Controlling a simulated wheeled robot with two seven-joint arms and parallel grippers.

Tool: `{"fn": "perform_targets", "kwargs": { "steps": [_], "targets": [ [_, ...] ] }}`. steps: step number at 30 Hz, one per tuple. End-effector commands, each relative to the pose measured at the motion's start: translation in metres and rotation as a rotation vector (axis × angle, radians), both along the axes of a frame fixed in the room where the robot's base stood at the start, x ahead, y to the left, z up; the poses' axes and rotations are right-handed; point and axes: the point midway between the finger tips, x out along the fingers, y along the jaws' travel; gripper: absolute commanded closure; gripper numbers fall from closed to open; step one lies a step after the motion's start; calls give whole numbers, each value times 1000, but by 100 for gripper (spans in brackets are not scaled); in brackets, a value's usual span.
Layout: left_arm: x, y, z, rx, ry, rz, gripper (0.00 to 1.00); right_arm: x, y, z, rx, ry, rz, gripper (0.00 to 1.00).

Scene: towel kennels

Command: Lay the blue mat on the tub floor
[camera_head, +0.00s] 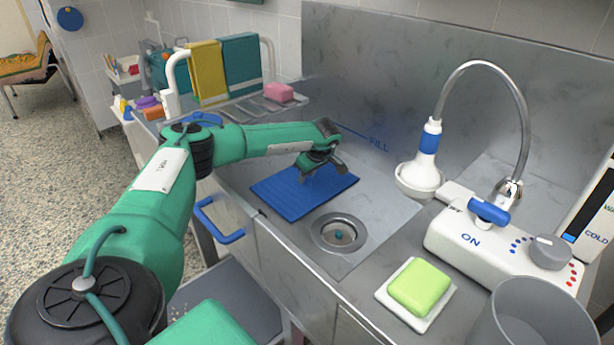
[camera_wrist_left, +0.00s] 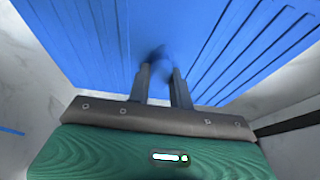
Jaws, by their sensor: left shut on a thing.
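The blue mat (camera_head: 293,200) is ribbed and lies flat or nearly flat over the tub floor (camera_head: 385,212), behind and left of the drain (camera_head: 338,233). I cannot tell whether it touches the floor or hangs just above it. My left gripper (camera_head: 318,168) comes down over the mat's back part, shut on it. In the left wrist view the two dark fingers (camera_wrist_left: 161,78) close on a small blue raised part near the middle of the mat (camera_wrist_left: 90,40). The gripper hides part of the mat. My right gripper is not in view.
A white shower head (camera_head: 419,178) on a curved hose stands at the tub's right rim, by the control box (camera_head: 500,250). Green soap (camera_head: 420,287) and a grey cup (camera_head: 535,315) are at the front right. A rack with pink soap (camera_head: 279,93) and towels (camera_head: 240,62) stands behind left.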

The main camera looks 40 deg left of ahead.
Motion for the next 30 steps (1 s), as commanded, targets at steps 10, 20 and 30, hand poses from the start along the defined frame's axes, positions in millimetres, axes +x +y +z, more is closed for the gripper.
{"fn": "perform_targets", "kwargs": {
  "steps": [10, 20, 30],
  "targets": [
    [0, 0, 0, 0, 0, -1, 55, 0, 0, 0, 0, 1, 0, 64],
    [0, -2, 5, 0, -1, -1, 55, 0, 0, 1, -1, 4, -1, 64],
    [-1, -26, 64, 0, -3, -3, 55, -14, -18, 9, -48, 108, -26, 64]
  ]
}}
